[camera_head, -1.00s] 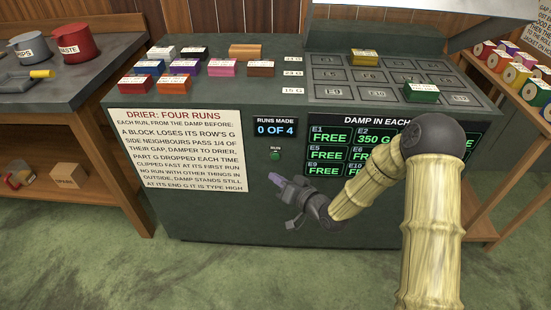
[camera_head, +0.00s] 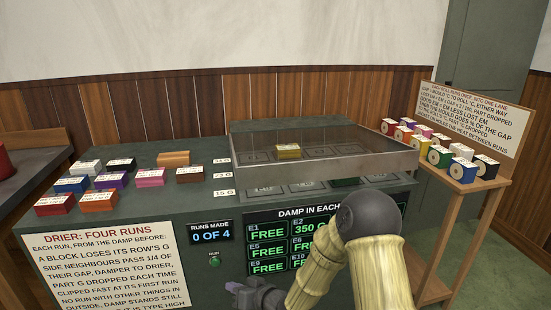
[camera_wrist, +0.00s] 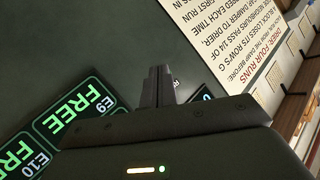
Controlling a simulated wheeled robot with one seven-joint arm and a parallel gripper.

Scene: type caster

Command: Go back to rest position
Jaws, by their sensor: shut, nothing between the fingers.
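My gripper (camera_head: 236,290) is low in front of the drier cabinet, at the bottom of the head view, partly cut off by the frame edge. In the wrist view its two dark fingers (camera_wrist: 157,86) are together with nothing between them. My pale ribbed arm with its dark joint covers part of the damp display (camera_head: 300,232). The green run button (camera_head: 214,261) is on the cabinet front, above and left of the gripper, with a gap between them.
The drier cabinet (camera_head: 150,225) carries several coloured blocks at left and a clear-lidded grid (camera_head: 330,155) with a yellow block (camera_head: 288,151) inside. A side table at right holds several coloured rolls (camera_head: 462,170). A dark bench (camera_head: 30,170) is at left.

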